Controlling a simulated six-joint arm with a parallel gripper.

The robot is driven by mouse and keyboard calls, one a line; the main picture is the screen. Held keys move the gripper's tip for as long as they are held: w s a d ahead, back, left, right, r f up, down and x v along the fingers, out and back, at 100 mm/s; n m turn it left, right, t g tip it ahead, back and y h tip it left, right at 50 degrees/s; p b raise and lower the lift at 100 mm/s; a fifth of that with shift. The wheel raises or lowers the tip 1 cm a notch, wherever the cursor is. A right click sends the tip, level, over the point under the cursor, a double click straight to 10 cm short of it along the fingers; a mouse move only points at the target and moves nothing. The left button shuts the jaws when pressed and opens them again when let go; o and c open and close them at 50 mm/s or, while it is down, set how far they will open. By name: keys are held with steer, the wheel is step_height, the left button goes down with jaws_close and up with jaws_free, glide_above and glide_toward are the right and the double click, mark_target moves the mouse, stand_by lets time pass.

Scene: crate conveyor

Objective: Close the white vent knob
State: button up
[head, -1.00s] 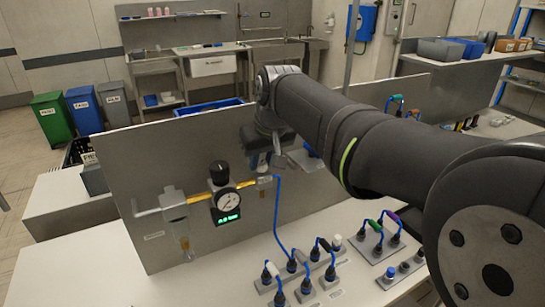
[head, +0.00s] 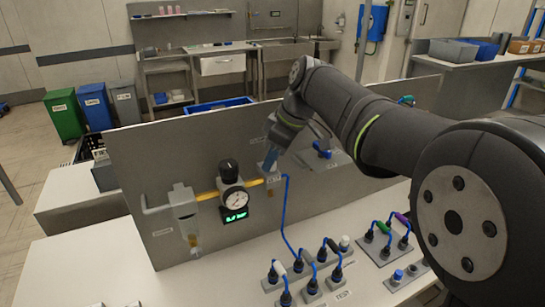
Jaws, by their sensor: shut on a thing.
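My gripper (head: 271,157) is at the grey panel, by the right end of the brass pipe. It is shut on a small part there, which seems to be the vent knob. The gripper hides this part, so its colour and angle cannot be made out. A grey fitting (head: 272,178) with a blue hose sits just below the fingers. To its left on the pipe is a round gauge (head: 234,199) with a black knob (head: 228,169) above and a lit green display (head: 236,215) below.
Blue-cabled plugs (head: 298,264) and a white-capped part (head: 345,241) stand on the bench below. The grey panel (head: 150,160) rises behind the gauge. The bench's left front is clear.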

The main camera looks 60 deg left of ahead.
steer(key=shift+n, duration=0.3)
steer(key=o, duration=1)
steer(key=shift+r, duration=0.15)
steer(key=v, duration=1.7)
steer(key=shift+w+a, duration=0.1)
steer(key=shift+a, duration=0.05)
